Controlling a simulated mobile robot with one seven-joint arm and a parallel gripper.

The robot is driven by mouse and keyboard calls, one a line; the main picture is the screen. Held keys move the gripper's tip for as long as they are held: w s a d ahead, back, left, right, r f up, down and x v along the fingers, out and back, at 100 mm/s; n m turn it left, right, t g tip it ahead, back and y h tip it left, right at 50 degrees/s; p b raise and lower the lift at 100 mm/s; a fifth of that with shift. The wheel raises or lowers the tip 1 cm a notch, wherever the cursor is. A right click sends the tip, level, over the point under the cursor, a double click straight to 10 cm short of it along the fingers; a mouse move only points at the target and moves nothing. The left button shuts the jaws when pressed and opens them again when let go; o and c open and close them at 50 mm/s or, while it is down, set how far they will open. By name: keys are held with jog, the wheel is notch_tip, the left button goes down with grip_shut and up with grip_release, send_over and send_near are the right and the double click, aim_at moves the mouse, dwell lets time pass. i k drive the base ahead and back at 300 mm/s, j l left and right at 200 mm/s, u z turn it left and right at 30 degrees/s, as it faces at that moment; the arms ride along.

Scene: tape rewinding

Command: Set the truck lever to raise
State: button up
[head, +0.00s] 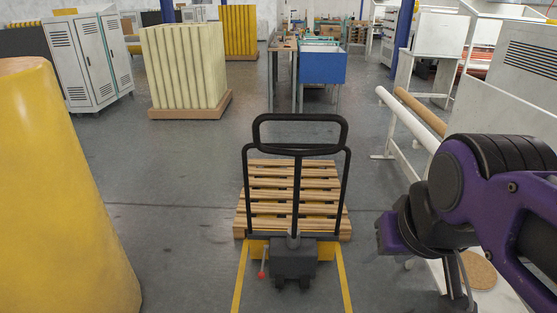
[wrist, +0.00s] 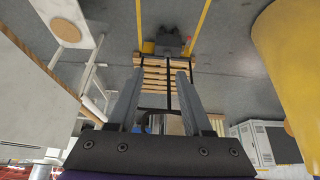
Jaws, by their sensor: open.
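The pallet truck stands ahead in the middle of the head view, with a black loop handle (head: 300,119) and a dark grey body (head: 293,260). A small lever with a red knob (head: 262,275) sticks out at the left of the body. The wrist view is upside down and shows the truck body (wrist: 169,46) at the top, with the red knob (wrist: 188,39) just right of it. My gripper (wrist: 158,76) is open and empty, its two grey fingers well apart. It is away from the lever and touches nothing that I can see.
A wooden pallet (head: 292,195) lies just beyond the truck body. A large yellow cylinder (head: 60,190) stands at the left. A white rack with rolls (head: 410,115) is at the right. The grey floor is clear between the cylinder and the truck.

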aim_at(261, 275)
jog(key=j+z, duration=0.2)
jog(key=z, duration=0.4)
jog(key=j+z, duration=0.45)
jog(key=j, duration=0.4)
jog(key=j+z, duration=0.1)
jog(key=j, duration=0.75)
jog(key=k+j+z, duration=0.1)
jog(key=j, duration=0.75)
jog(key=k+j, duration=0.25)
jog(key=j, duration=0.3)
jog(key=k+j+u, duration=0.1)
jog(key=i+l, duration=0.3)
jog(key=l, duration=0.2)
jog(key=z, duration=0.05)
